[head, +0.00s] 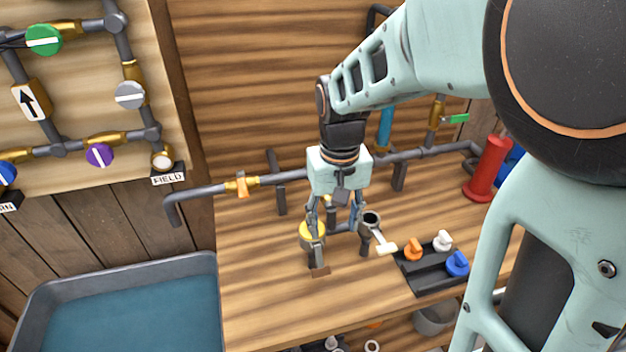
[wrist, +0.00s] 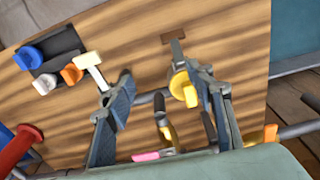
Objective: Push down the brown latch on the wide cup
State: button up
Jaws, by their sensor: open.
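The brown latch (head: 320,271) shows as a small flat tab at the front of the yellow round part (head: 310,231), which I take for the wide cup. In the wrist view the brown latch (wrist: 172,35) lies ahead of the fingertips, and the yellow part (wrist: 179,88) is beside the right finger. My gripper (head: 335,232) points down over the bench, open and empty; its spread fingers (wrist: 161,76) also show in the wrist view. One finger partly hides the cup in the head view. I cannot tell whether it touches the cup.
A cream latch (head: 386,248) on a dark cup (head: 371,219) stands close at right. A black tray (head: 432,275) holds orange, white and blue knobs. A red cylinder (head: 488,170) stands farther right. Pipes (head: 265,181) run behind. Bare bench (head: 258,290) lies front left.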

aim_at(320, 265)
jog(key=shift+g, duration=0.3)
jog(key=f, duration=0.3)
jog(key=s+a+f, duration=0.1)
jog(key=f, duration=0.3)
jog(key=s+a+f, duration=0.1)
jog(key=f, duration=0.3)
jog(key=shift+a+f+b, duration=0.25)
jog(key=shift+b, duration=0.05)
jog(key=shift+c, duration=0.6)
jog(key=c, duration=1)
jog(key=shift+w, duration=0.1)
jog(key=shift+c, duration=0.2)
